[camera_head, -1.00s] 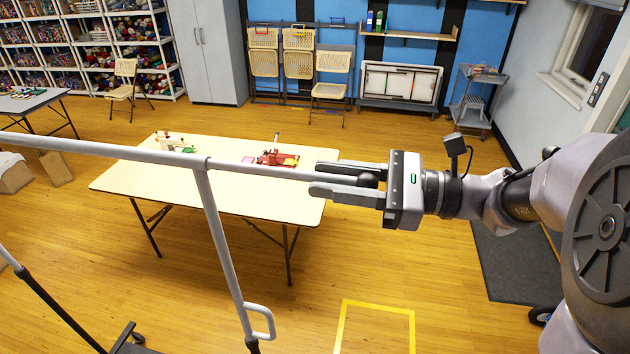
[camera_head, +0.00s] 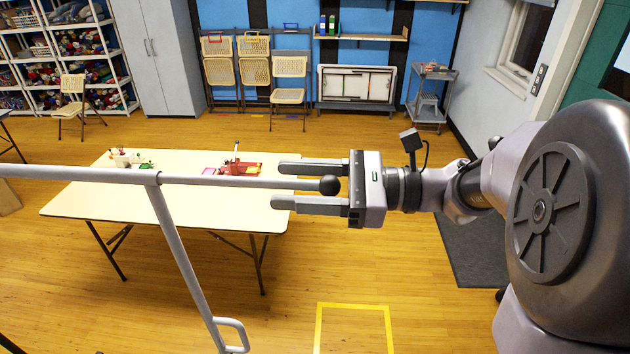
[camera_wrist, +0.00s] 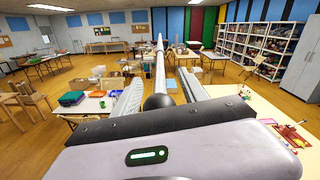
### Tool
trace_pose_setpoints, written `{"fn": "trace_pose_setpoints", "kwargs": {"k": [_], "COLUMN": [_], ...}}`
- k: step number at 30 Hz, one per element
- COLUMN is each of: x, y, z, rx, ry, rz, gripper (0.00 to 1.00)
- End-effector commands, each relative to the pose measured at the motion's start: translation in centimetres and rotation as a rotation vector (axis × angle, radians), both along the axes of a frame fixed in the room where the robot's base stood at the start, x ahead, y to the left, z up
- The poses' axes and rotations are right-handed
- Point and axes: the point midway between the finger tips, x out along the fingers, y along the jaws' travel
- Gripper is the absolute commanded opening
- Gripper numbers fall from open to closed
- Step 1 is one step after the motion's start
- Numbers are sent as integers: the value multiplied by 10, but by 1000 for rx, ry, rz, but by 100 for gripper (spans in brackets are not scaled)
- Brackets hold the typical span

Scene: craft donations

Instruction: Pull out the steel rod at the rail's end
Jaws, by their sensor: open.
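The rail is a pale grey tube (camera_head: 80,172) on an upright post, at the left of the head view. The steel rod (camera_head: 240,182) sticks out of its right end, level, and ends in a dark ball knob (camera_head: 329,185). My gripper (camera_head: 277,184) is open, with one finger on each side of the rod's outer end. The knob sits between the fingers, close to the palm. In the wrist view the knob (camera_wrist: 157,102) lies between both fingers, with the rod (camera_wrist: 160,68) running straight away behind it. I see gaps beside the rod; contact is not clear.
A cream table (camera_head: 180,210) with small craft items stands beyond the rod. A yellow floor outline (camera_head: 354,306) lies below my gripper. Folded chairs (camera_head: 253,68) and a small cart (camera_head: 432,95) stand at the back wall. Floor around the table is mostly clear.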

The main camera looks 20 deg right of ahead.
Motion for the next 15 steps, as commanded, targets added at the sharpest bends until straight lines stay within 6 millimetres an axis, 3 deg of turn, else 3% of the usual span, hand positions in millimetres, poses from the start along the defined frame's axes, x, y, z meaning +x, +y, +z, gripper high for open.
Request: {"fn": "trace_pose_setpoints", "kwargs": {"k": [4,7,15], "x": [-1,-5,-30], "y": [-3,-17,-86], "z": [-1,-2,-2], "rx": [0,1,0], "ry": [0,0,1], "rz": [0,-3,-6], "gripper": [51,51,51]}}
